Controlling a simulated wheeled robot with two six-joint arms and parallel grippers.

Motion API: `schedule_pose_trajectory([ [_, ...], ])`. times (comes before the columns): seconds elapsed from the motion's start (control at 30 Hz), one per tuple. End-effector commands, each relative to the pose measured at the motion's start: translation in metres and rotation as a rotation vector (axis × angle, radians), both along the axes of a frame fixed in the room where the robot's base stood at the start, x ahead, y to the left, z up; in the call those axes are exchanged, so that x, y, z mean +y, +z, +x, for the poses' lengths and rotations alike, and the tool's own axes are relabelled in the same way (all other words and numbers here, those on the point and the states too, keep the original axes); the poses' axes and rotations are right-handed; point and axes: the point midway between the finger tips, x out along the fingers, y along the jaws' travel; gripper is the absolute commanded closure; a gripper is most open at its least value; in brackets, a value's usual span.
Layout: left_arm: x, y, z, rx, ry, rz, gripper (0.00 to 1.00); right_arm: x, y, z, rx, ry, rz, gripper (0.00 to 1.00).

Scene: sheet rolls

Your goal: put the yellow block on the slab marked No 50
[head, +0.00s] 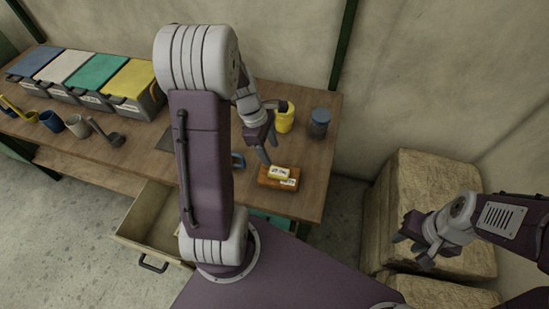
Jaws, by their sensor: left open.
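A small yellow block (279,171) with a white label lies on a brown slab (265,183) near the right front of the wooden table. The slab carries a white tag on its front right side; its writing is too small for me to read. My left gripper (269,153) is open just above and behind the yellow block, its fingers pointing down, and it holds nothing that I can see. My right gripper (412,251) is away to the right, off the table, with its fingers spread and empty.
A yellow canister (284,119) and a lidded jar (319,123) stand behind the slab. A blue mug (238,160) is left of it, partly hidden by my arm. Lidded bins (134,80) line the left back. A drawer (150,221) is open at the front. Rough tan blocks (425,190) stand right.

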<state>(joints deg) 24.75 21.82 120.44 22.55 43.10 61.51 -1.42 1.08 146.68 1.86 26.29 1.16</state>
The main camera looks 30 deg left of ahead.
Motion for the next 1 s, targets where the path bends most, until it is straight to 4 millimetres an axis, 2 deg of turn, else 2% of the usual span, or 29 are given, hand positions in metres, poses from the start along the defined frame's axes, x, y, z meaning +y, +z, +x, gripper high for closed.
schedule_pose_trajectory([
  [0.1,0.004,0.013,-0.001,-0.002,0.001,0.001,0.43,0.000,0.002,0.000,0.000,0.000,0.000,0.64],
  [0.23,0.004,0.015,-0.001,0.001,-0.001,0.000,0.43,0.000,0.002,0.000,0.000,0.000,0.000,0.64],
  [0.3,-0.001,0.015,-0.005,-0.010,-0.072,0.017,0.43,0.000,0.002,0.000,0.000,0.000,0.000,0.64],
  [0.37,-0.015,0.015,-0.014,-0.044,-0.271,0.063,0.43,0.000,0.002,0.000,0.000,0.000,0.000,0.64],
  [0.5,-0.053,0.013,-0.047,-0.166,-1.019,0.213,0.43,0.000,0.002,0.000,0.000,0.000,0.000,0.64],
  [0.6,-0.070,0.012,-0.066,-0.234,-1.463,0.285,0.43,0.000,0.002,0.000,0.000,0.000,0.000,0.64],
  [0.7,-0.078,0.010,-0.076,-0.271,-1.707,0.321,0.43,0.000,0.002,0.000,0.000,0.000,0.000,0.64],
  [0.8,-0.080,0.010,-0.078,-0.279,-1.770,0.330,0.43,0.000,0.002,0.000,0.000,0.000,0.000,0.64],
  [1.0,-0.079,0.010,-0.078,-0.279,-1.763,0.328,0.43,0.000,0.002,0.000,0.000,0.000,0.000,0.64],
])
